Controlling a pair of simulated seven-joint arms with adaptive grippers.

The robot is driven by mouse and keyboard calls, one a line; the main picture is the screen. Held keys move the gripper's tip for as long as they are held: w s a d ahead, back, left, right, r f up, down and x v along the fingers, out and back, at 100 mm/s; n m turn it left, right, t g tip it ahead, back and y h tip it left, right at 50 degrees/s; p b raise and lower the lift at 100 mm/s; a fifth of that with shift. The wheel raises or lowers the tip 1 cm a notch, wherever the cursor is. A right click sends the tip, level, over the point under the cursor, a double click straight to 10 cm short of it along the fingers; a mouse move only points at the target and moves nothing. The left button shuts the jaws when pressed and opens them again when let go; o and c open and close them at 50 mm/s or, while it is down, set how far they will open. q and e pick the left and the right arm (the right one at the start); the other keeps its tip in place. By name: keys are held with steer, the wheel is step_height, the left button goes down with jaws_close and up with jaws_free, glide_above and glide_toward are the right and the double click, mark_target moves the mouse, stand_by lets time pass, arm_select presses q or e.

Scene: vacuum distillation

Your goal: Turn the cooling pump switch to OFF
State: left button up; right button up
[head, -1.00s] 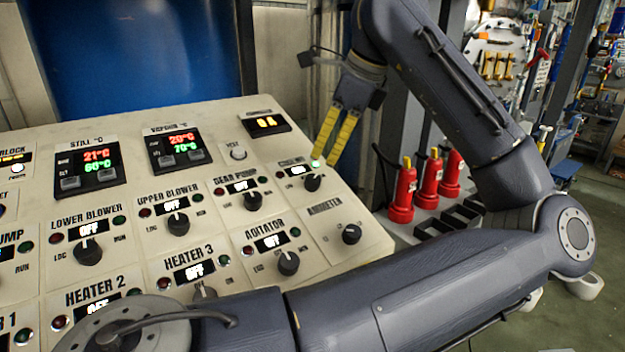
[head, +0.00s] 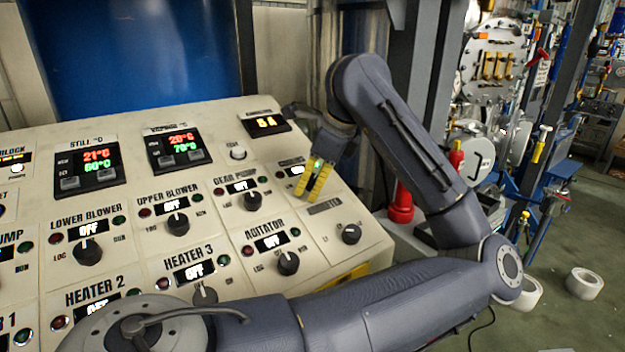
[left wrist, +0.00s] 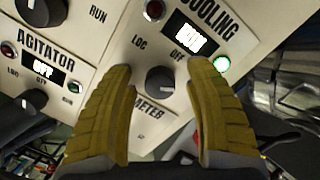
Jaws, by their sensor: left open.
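The cooling pump switch is a dark round knob (left wrist: 160,81) on the cream panel, seen in the left wrist view below a lit display (left wrist: 189,36) and a glowing green lamp (left wrist: 221,64). The LOC and OFF labels show above it. My left gripper (head: 309,195) is open at the cooling section in the head view, where its yellow fingers hide the knob. In the left wrist view the fingers (left wrist: 160,70) stand on either side of the knob, with a gap visible at each side. I cannot tell the exact knob direction. My right gripper is not in view.
The agitator knob (head: 288,263) and gear pump knob (head: 252,201) are nearby on the sloped panel. The ammeter knob (head: 351,234) sits just below the gripper. A red bottle-like object (head: 402,204) stands right of the panel, partly behind my arm.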

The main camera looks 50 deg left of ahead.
arm_select(q)
jaws_close()
stand_by(0.4)
steer(key=shift+n, duration=0.3)
steer(key=n, duration=0.5)
steer(key=shift+n+h, duration=0.3)
steer(key=n, duration=0.4)
steer(key=shift+n+h, duration=0.3)
steer(key=shift+n, duration=0.4)
steer(key=shift+s+f, duration=0.1)
steer(key=shift+s, duration=0.05)
stand_by(0.5)
